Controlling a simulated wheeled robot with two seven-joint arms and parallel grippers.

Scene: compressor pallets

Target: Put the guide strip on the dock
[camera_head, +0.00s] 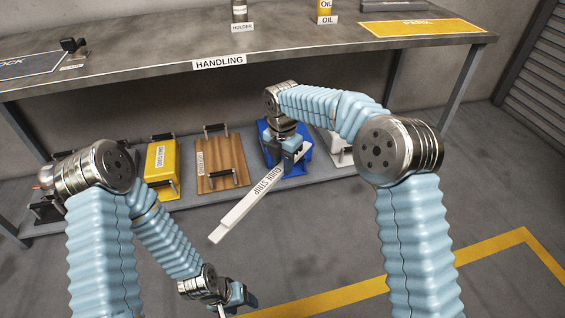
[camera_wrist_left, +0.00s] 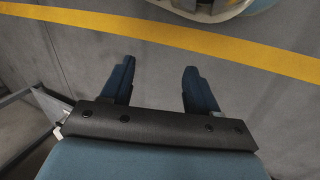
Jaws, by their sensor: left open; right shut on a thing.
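The guide strip (camera_head: 240,208) is a long white bar with its name printed on it, seen in the head view. It slants from upper right to lower left in front of the lower shelf. My right gripper (camera_head: 290,160) is shut on its upper right end. My left gripper (camera_head: 238,302) is low near the floor, open and empty; its two fingers also show apart in the left wrist view (camera_wrist_left: 157,72). A dark blue mat (camera_head: 30,64) at the table's left end has a partly cut-off label that seems to read DOCK.
The grey table (camera_head: 140,52) is labelled HANDLING. A yellow mat (camera_head: 420,28), a holder and an oil container stand on it. The lower shelf (camera_head: 190,203) holds a yellow case (camera_head: 161,158), a wooden board (camera_head: 221,160) and a blue item. The floor in front is clear.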

